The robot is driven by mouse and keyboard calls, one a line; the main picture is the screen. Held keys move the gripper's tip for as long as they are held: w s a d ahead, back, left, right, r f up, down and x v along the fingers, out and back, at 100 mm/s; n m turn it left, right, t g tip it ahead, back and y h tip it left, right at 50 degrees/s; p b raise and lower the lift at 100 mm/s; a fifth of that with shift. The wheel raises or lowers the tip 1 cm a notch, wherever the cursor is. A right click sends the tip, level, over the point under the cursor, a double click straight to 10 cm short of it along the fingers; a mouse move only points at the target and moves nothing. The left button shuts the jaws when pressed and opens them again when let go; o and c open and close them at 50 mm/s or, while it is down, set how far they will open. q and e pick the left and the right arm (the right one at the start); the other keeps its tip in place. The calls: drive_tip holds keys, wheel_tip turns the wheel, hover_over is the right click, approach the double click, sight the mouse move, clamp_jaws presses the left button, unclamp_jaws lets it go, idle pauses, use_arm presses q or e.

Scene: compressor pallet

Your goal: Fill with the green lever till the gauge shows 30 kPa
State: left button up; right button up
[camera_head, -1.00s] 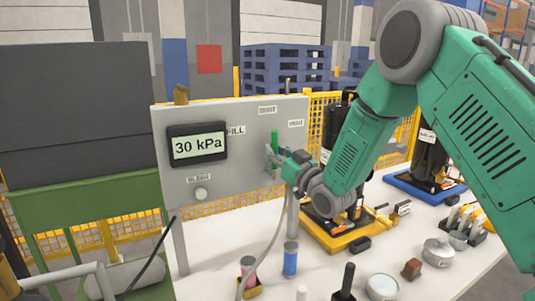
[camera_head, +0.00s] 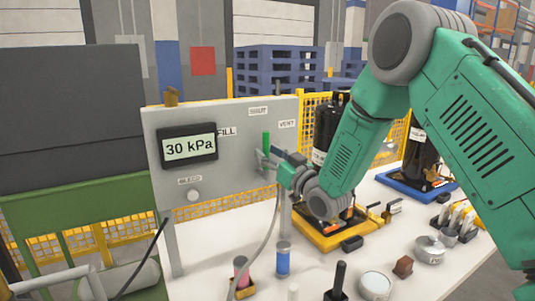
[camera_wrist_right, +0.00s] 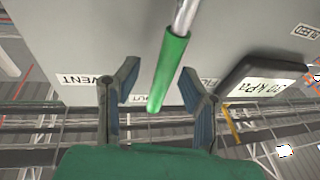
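The gauge (camera_head: 188,147) on the grey panel reads 30 kPa. The green lever (camera_head: 266,141) stands about upright on the panel, right of the FILL label. In the right wrist view the lever (camera_wrist_right: 170,72) is a green sleeve on a metal rod. My right gripper (camera_head: 276,163) is at the panel, just below the green sleeve. My left gripper is not in view.
Cups, a blue cylinder (camera_head: 283,259) and a yellow-based unit (camera_head: 325,235) stand on the white table (camera_head: 215,245).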

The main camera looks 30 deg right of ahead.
drive_tip(key=v, duration=1.1)
drive_tip(key=shift+s+d, duration=0.2)
drive_tip(key=shift+s, duration=0.15)
drive_tip(key=shift+a, duration=0.1)
